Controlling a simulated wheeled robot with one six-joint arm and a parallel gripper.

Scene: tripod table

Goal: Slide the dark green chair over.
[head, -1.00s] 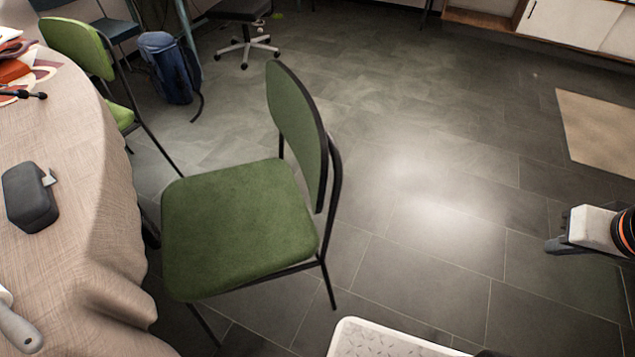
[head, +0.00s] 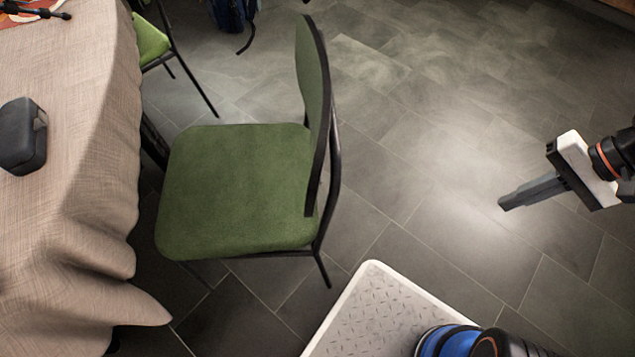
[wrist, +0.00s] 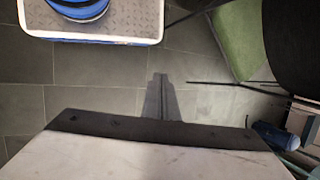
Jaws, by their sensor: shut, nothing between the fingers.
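The dark green chair (head: 235,185) stands upright on the floor in the middle of the head view. Its seat is beside the cloth-covered table on the left, and its tall backrest is on the right. In the wrist view part of the chair (wrist: 232,45) shows at the upper right, cut off by the edge. My gripper (head: 502,203) is to the right of the chair, above open floor, shut and empty. It is apart from the backrest. In the wrist view my gripper (wrist: 159,80) shows its fingers together, pointing away over the floor tiles.
The table (head: 85,180) with its draped cloth is at the left, with a dark case (head: 22,137) on it. A lighter green chair (head: 150,40) stands behind, near a blue bag (head: 232,14). Tiled floor (head: 430,150) is free right of the chair.

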